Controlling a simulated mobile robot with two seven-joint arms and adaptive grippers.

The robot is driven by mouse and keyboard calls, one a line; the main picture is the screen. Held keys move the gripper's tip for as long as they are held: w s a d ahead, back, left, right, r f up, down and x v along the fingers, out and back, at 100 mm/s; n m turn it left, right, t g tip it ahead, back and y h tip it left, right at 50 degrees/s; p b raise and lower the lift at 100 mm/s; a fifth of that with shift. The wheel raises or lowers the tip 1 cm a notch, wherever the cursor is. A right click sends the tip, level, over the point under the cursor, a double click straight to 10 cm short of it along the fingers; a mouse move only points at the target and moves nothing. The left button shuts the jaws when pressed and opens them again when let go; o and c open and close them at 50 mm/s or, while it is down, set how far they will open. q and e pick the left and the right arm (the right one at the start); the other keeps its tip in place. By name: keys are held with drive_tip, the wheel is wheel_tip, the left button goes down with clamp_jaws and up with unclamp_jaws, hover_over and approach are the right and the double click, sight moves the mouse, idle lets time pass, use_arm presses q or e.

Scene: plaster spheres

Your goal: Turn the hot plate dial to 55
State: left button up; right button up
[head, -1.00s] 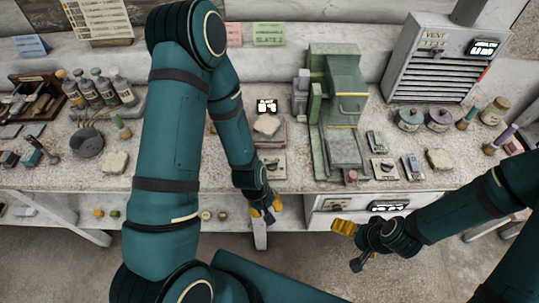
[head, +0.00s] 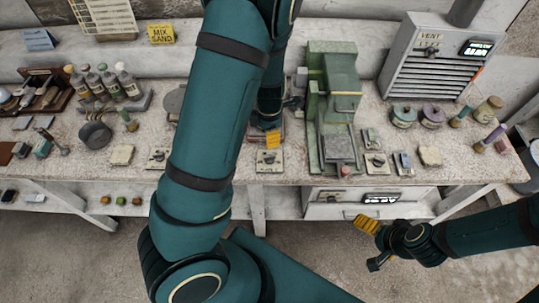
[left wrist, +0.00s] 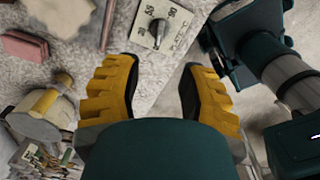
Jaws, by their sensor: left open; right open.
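A pale dial panel (head: 269,162) with small lettering lies near the table's front edge, just below my left gripper (head: 272,139) in the head view. In the left wrist view, a pale dial panel with printed numbers, apparently the same one, carries a round knob (left wrist: 158,30) with a dark pointer. It lies beyond the fingertips of my open left gripper (left wrist: 157,65), not between them. The knob's exact setting is hard to read. My left arm hides most of the hot plate area behind the panel. My right gripper (head: 371,243) is open and empty, in front of the table.
Similar dial panels lie to the left (head: 157,158) and right (head: 376,164). A green machine (head: 333,85) stands close on the right. Bottles (head: 108,82) and a dark round pot (head: 95,134) are at left, a grey vent box (head: 442,55) at back right.

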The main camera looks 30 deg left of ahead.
sight(270, 156)
use_arm(q)
wheel_tip(270, 156, down, 12)
drive_tip(key=shift+r+b, duration=0.2)
drive_tip(key=shift+b, duration=0.9)
clamp_jaws()
